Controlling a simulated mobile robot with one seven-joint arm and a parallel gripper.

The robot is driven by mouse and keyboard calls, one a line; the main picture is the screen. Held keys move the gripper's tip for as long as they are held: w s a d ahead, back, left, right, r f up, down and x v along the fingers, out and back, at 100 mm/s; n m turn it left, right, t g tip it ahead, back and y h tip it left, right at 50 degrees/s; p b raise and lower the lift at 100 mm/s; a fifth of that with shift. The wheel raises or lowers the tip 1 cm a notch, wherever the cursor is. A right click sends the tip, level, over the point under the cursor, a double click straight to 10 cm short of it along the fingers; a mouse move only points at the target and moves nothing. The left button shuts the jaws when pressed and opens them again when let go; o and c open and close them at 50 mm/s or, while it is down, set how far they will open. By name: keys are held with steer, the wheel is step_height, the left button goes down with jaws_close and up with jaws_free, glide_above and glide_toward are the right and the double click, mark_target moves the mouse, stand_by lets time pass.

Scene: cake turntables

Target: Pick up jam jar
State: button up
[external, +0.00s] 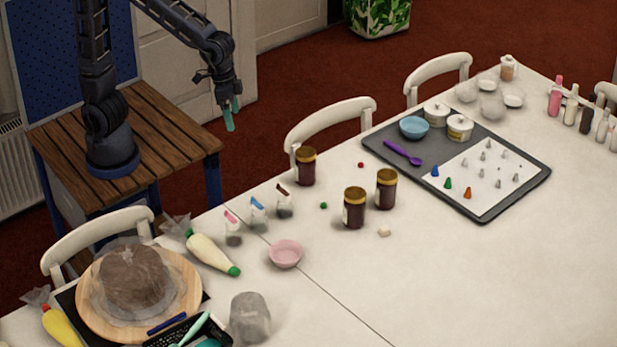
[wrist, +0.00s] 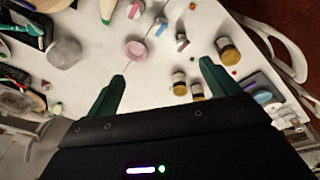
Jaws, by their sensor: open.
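Three dark red jam jars with gold lids stand upright on the white table. One jam jar (external: 305,167) is near the table's back edge by a chair. A second jam jar (external: 354,208) and a third jam jar (external: 386,189) stand close together to its right. In the wrist view one jar (wrist: 228,50) shows large at upper right, and two smaller jars (wrist: 180,85) (wrist: 197,92) show between the fingers. My gripper (external: 230,117) is open and empty, raised to the left of the jars and touching none. Its green fingers also show in the wrist view (wrist: 162,85).
A pink bowl (external: 286,254), small clear containers (external: 257,208) and a piping bag (external: 208,252) lie left of the jars. A dark tray (external: 385,152) with piping tips is to the right. White chairs (external: 330,122) line the back edge. The front right tabletop is clear.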

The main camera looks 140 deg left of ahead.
steer(key=w+a+f+n+g, duration=0.1)
steer(key=a+f+n, duration=0.1)
steer(key=a+f, duration=0.5)
steer(key=w+a+f+n, duration=0.1)
steer(key=a+f+n, duration=0.25)
steer(key=a, duration=0.65)
steer(key=n+g, duration=0.1)
steer(key=n, duration=0.2)
glide_above(308, 153)
steer(key=shift+h, duration=0.4)
steer(key=f, duration=1.1)
steer(key=shift+d+f, duration=0.2)
steer(key=shift+f, duration=0.1)
steer(key=shift+s+a+f, duration=0.15)
steer(key=shift+a+f, duration=0.1)
steer(key=shift+f, duration=0.25)
step_height(308, 153, down, 5)
steer(key=shift+f, duration=0.15)
steer(key=shift+s+d+f, duration=0.1)
steer(key=shift+s+f, duration=0.05)
steer(key=shift+f, duration=1.15)
steer(key=shift+s+d+f, duration=0.1)
steer(key=shift+f, duration=1.2)
steer(key=shift+r, duration=0.1)
steer(key=c, duration=1.6)
